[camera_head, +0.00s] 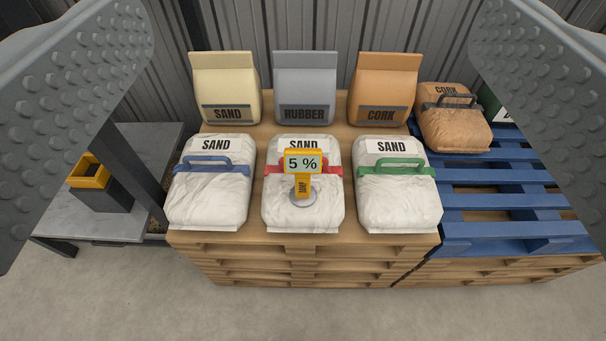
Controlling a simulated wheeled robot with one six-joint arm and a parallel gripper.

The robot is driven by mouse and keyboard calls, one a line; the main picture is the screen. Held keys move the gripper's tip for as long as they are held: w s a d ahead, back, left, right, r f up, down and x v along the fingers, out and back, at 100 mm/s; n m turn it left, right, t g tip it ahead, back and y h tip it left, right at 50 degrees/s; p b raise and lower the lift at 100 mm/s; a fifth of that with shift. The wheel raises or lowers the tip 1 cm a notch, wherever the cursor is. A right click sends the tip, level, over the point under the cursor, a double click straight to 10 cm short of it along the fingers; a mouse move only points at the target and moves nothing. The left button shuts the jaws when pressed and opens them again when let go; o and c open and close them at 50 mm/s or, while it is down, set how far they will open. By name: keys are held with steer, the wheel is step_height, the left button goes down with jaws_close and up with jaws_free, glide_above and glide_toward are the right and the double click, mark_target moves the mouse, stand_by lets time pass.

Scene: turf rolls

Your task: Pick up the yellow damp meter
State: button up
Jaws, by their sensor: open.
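The yellow damp meter (303,188) shows a display reading "5 %" and has a round grey foot. It stands at the middle white sand bag (275,205), in front of that bag's red handle, with its foot against the bag. My gripper (305,130) is open and empty. Its two grey studded fingers show large at the left and right edges of the view. The meter is between them in the picture, farther away and not touched.
White sand bags with a blue handle (203,160) and a green handle (392,163) flank the middle one. SAND, RUBBER (305,85) and CORK sacks stand behind. A grey bench (140,155) holds a black-and-yellow holder (92,183).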

steer(key=shift+o, duration=0.4)
steer(key=g, duration=1.7)
glide_above(304, 153)
step_height(304, 153, down, 24)
step_height(304, 153, down, 11)
steer(key=shift+r, duration=0.1)
steer(key=shift+w+a+f, duration=0.1)
steer(key=shift+a+f, duration=0.05)
steer(key=shift+f, duration=2.65)
steer(key=c, duration=1.4)
